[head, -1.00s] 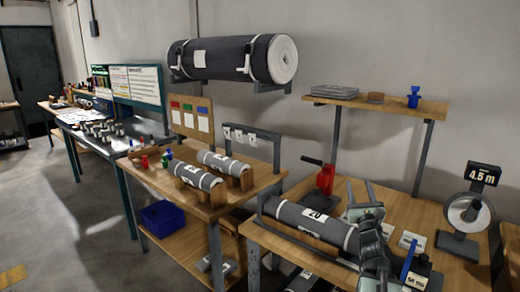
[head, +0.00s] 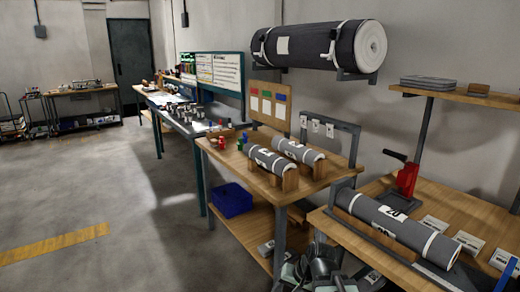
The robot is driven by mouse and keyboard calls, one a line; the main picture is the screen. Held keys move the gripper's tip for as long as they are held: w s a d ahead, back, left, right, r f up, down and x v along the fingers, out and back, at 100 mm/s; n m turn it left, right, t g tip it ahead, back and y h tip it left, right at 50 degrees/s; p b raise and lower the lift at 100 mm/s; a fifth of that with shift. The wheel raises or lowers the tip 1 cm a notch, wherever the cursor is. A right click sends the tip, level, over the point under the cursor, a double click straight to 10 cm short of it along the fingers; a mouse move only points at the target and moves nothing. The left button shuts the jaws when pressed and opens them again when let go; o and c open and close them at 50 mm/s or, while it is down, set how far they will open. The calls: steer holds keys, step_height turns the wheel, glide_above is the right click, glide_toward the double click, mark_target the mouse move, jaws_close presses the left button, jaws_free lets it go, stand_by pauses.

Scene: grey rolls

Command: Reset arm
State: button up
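My arm (head: 325,270) shows low at the bottom edge of the head view, in front of the gap between the two wooden benches. It looks folded, and the picture edge cuts it off. The fingers of my gripper cannot be made out clearly among the grey parts, so its opening is unclear. I see nothing held. A grey roll with a number label (head: 385,222) lies in a cradle on the right bench (head: 372,187), apart from my arm.
Two smaller grey rolls (head: 272,161) rest on wooden supports on the middle bench (head: 262,187). A blue bin (head: 231,200) sits on its lower shelf. A large dark roll (head: 310,46) hangs on the wall. Open floor (head: 110,200) lies at left.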

steer(key=s+d+n+g+h+p, duration=0.1)
steer(key=s+d+n+g+h, duration=0.2)
steer(key=s+d, duration=0.45)
step_height(320, 180, up, 19)
steer(key=w+d+h+p, duration=0.1)
steer(key=w+p, duration=0.1)
steer(key=p, duration=1.8)
steer(key=shift+d+m, duration=0.15)
steer(key=shift+m, duration=0.25)
steer(key=shift+w, duration=0.1)
steer(key=shift+c, duration=0.3)
